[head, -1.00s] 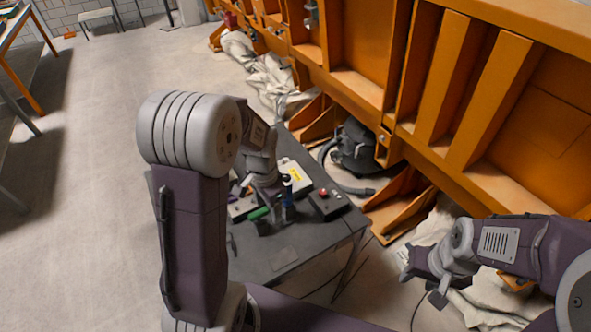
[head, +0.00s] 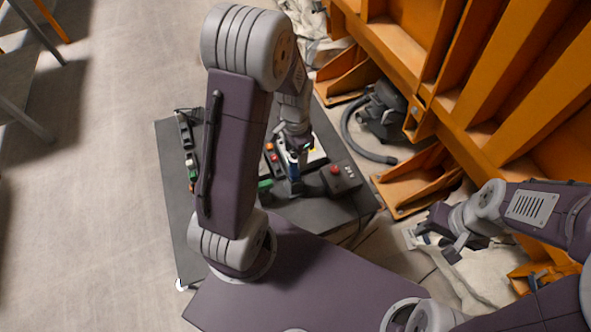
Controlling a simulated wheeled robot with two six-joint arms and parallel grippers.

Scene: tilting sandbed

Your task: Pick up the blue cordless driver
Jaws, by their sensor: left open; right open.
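The blue cordless driver (head: 294,170) stands upright on the dark table (head: 177,225), with its blue part up and a dark part below. My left gripper (head: 294,151) is open, pointing down at the driver's top and partly covering it. I cannot tell whether the fingers touch it or sit around it. My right gripper (head: 428,234) is open and empty, off to the right and away from the table, above the pale cloth.
A dark control box (head: 342,178) with a red button stands just right of the driver. A green item (head: 265,184) lies just left. A strip of small parts (head: 188,150) lies near the table's left edge. A black vacuum (head: 384,112) and orange frame (head: 440,60) stand beyond.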

